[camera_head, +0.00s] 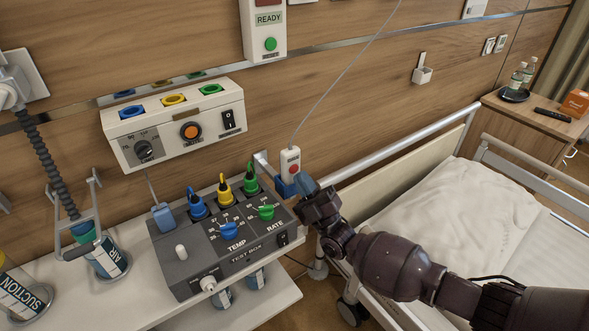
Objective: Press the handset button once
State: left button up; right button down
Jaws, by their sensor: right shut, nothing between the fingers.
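The handset (290,155) is a small white box on a thin cord, upright beside the wall at the bed's head end. Its round red button (294,168) faces me and is uncovered. My right gripper (303,186) is shut and empty, with its tips just below the button and close to the handset's lower part. I cannot tell whether the tips touch the handset. The gripper hides part of the handset's lower end. My left gripper is out of view.
A grey test box (225,268) with knobs and coloured plugs stands on a white shelf (150,305) at left. A wall panel (234,22) reads READY above a green button. The bed rail (400,145) runs right of the handset. A bedside cabinet (535,116) stands far right.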

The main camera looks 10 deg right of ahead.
jog(key=shift+w+a, duration=0.1)
jog(key=shift+w, duration=0.05)
dwell(0.7)
jog(key=shift+w, duration=0.25)
jog(key=shift+w+a+b, duration=0.2)
jog(key=shift+w+b, duration=0.2)
jog(key=shift+w, duration=0.05)
dwell(0.9)
jog(key=shift+s+r, duration=0.1)
jog(key=shift+s, duration=0.1)
jog(key=shift+s+d+p, duration=0.3)
jog(key=shift+s+p, duration=0.1)
jog(key=shift+s, duration=0.3)
